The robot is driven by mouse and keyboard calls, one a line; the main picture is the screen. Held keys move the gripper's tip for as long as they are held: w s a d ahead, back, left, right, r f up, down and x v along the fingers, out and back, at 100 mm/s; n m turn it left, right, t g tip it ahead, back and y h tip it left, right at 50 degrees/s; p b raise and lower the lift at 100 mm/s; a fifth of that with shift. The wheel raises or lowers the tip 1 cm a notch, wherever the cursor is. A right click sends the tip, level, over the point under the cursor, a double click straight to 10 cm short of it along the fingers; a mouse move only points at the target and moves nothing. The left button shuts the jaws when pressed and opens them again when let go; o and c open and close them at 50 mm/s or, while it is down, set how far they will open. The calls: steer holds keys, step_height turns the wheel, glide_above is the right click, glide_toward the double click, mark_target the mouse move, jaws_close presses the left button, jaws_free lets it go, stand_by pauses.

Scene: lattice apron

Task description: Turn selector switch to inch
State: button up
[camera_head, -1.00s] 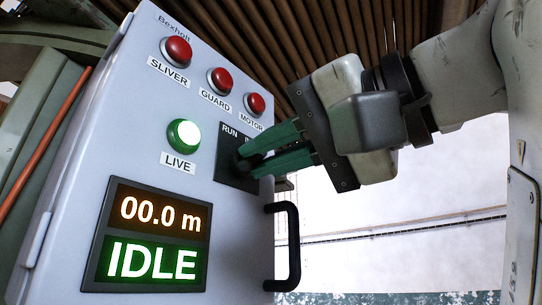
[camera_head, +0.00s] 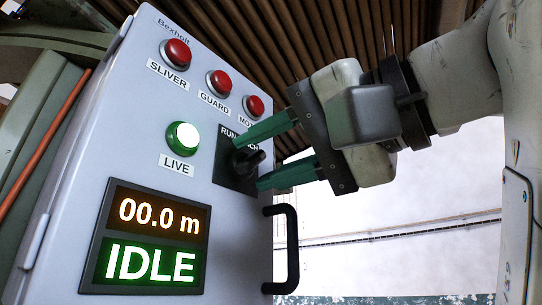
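The selector switch (camera_head: 244,161) is a black knob on a dark square plate on the front of the grey control box. Its handle points to the right and slightly up. The word RUN shows at the upper left of the plate; the label to its right is partly covered by my upper finger. My gripper (camera_head: 251,163) is open, with one green finger above the knob and one below it. The knob shows between the fingers, and they do not look closed on it. The display (camera_head: 152,240) reads 00.0 m and IDLE.
Red lamps marked SLIVER (camera_head: 175,53), GUARD (camera_head: 219,83) and MOTOR (camera_head: 254,106) sit above the switch. A lit green LIVE lamp (camera_head: 183,138) is to its left. A black door handle (camera_head: 292,250) sticks out below my gripper.

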steer(key=b+v, duration=0.3)
steer(key=v, duration=0.7)
steer(key=shift+s+d+b, duration=0.3)
